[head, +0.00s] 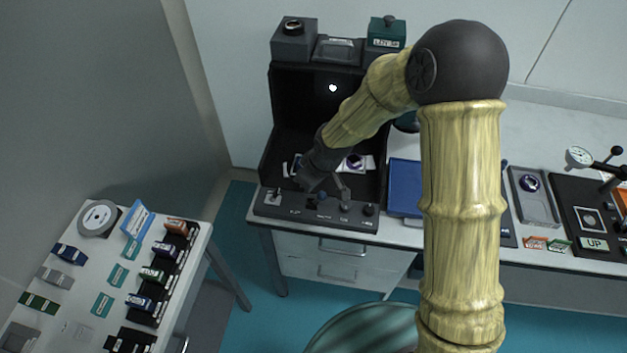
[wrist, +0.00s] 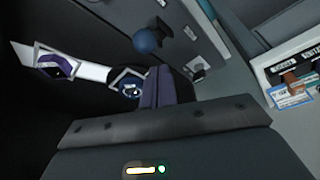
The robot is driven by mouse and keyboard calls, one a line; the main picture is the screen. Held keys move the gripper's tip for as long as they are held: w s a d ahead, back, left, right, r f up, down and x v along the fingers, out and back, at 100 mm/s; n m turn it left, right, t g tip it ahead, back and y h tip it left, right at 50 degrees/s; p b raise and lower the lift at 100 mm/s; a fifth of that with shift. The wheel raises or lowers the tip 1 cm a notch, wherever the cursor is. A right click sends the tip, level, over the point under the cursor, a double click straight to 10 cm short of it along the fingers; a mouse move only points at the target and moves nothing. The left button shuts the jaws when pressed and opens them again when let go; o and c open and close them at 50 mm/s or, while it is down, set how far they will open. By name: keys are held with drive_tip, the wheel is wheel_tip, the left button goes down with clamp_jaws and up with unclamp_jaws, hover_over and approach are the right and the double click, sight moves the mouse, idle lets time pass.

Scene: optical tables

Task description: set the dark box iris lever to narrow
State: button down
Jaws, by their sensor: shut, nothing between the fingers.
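The dark box (head: 283,92) stands open at the front against the wall, with a small bright spot on its inner back wall. A dark control panel (head: 262,209) with several levers and knobs runs along its front edge. The panel labels are too small to read, so I cannot tell which lever is the iris lever. My gripper (head: 312,184) is low at the box opening, just above and behind the panel. In the wrist view my gripper (wrist: 158,72) is shut and empty. A blue ball knob (wrist: 147,40) is just beyond the fingertips; it also shows in the head view (head: 322,196).
Mounted optics (wrist: 55,66) lie on a white strip inside the box. A blue tray (head: 404,185) is right of the box. A side table (head: 65,225) with small labelled parts stands at left. A gauge (head: 579,156) and an UP sign (head: 594,243) are far right.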

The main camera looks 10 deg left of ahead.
drive_tip(key=shift+r+p, duration=0.55)
drive_tip(key=shift+r, duration=0.2)
drive_tip(key=d+r+p, duration=0.1)
drive_tip(key=d+r, duration=0.5)
drive_tip(key=r, duration=0.1)
drive_tip(key=shift+w+r, duration=0.15)
drive_tip(key=shift+w, duration=0.1)
idle(0.4)
idle(0.3)
drive_tip(key=shift+d, duration=0.1)
